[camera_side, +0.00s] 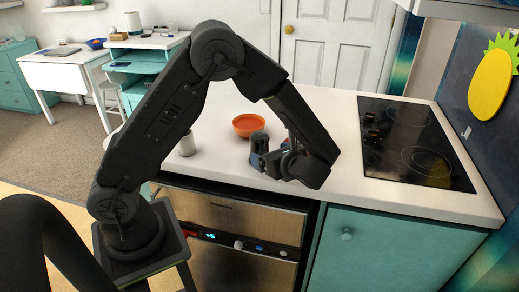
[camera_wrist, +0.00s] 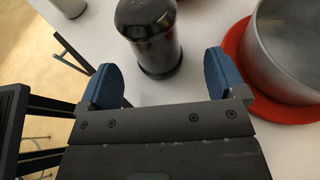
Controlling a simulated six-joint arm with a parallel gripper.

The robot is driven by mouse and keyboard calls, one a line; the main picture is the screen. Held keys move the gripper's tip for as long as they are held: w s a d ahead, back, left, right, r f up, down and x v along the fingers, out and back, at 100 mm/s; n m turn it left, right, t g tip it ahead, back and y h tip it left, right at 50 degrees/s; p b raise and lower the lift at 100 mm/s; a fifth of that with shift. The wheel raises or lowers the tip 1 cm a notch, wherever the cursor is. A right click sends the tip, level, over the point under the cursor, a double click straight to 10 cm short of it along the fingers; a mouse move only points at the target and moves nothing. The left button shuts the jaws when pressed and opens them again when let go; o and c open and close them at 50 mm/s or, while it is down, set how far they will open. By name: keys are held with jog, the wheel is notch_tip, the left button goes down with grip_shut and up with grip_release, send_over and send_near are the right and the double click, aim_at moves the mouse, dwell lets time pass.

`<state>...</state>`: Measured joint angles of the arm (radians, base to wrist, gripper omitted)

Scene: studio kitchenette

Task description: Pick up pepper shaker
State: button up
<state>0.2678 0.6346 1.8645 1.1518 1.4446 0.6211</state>
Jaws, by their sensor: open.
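The pepper shaker (camera_wrist: 148,40) is a black cylinder with a domed, holed top. It stands upright on the white counter in the wrist view. My gripper (camera_wrist: 160,64) is open, with one blue finger pad on each side of the picture. The shaker is just ahead of the pads and roughly centred between them, with a gap to either side. In the side view the dark shaker (camera_side: 259,144) stands near the counter's front edge, right at my gripper (camera_side: 268,161). Its lower part is partly hidden there.
An orange bowl (camera_side: 249,130) sits behind the shaker. A metal pot (camera_wrist: 297,40) on a red dish (camera_wrist: 262,103) stands close to the right pad in the wrist view. A pale cylinder (camera_side: 187,144) stands left. A black cooktop (camera_side: 410,145) is at right.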

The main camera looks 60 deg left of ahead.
aim_at(264, 152)
jog(key=x, duration=0.4)
jog(key=shift+s+a, duration=0.3)
jog(key=shift+a, duration=0.1)
jog(key=shift+c, duration=0.5)
jog(key=c, duration=1)
